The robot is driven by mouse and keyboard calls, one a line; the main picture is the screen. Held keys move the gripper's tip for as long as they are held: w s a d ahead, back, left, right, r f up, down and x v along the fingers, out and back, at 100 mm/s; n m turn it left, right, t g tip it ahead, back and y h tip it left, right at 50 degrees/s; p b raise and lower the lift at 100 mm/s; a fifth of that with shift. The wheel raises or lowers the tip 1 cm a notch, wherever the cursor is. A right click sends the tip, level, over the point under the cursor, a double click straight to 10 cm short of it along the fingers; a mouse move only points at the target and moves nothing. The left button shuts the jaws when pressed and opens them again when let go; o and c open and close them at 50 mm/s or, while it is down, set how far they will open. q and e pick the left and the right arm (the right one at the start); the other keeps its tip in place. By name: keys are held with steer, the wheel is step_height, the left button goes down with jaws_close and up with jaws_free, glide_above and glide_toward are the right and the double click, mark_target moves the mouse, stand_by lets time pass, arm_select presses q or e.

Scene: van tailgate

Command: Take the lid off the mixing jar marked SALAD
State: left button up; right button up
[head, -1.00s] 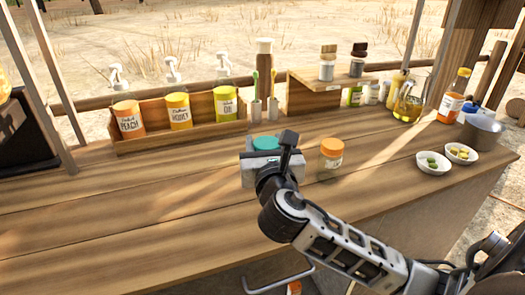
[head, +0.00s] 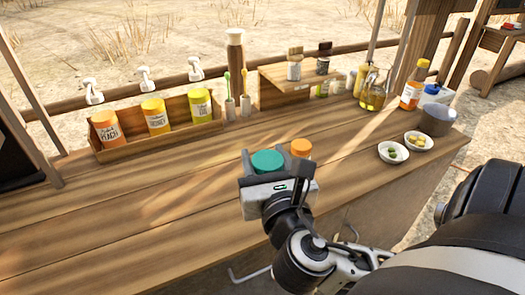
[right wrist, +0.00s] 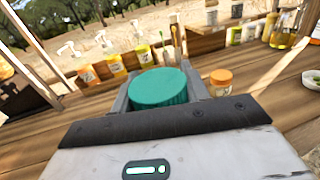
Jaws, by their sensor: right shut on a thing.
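A teal round lid-like top (head: 267,160) sits between the fingers of my right gripper (head: 273,168). In the right wrist view the teal top (right wrist: 158,88) fills the space between the two fingers of the gripper (right wrist: 161,95). The gripper is shut on it. The gripper body hides what is below the top, so I cannot tell whether a jar is under it. No SALAD marking is visible. A jar with an orange lid (head: 300,147) stands just behind and right of the gripper, partly hidden by it. My left gripper is not in view.
A small shelf (head: 300,80) with bottles stands at the back. The counter's left front (head: 120,220) is clear.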

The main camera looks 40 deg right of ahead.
steer(key=o, duration=0.3)
steer(key=c, duration=0.6)
steer(key=shift+c, duration=0.2)
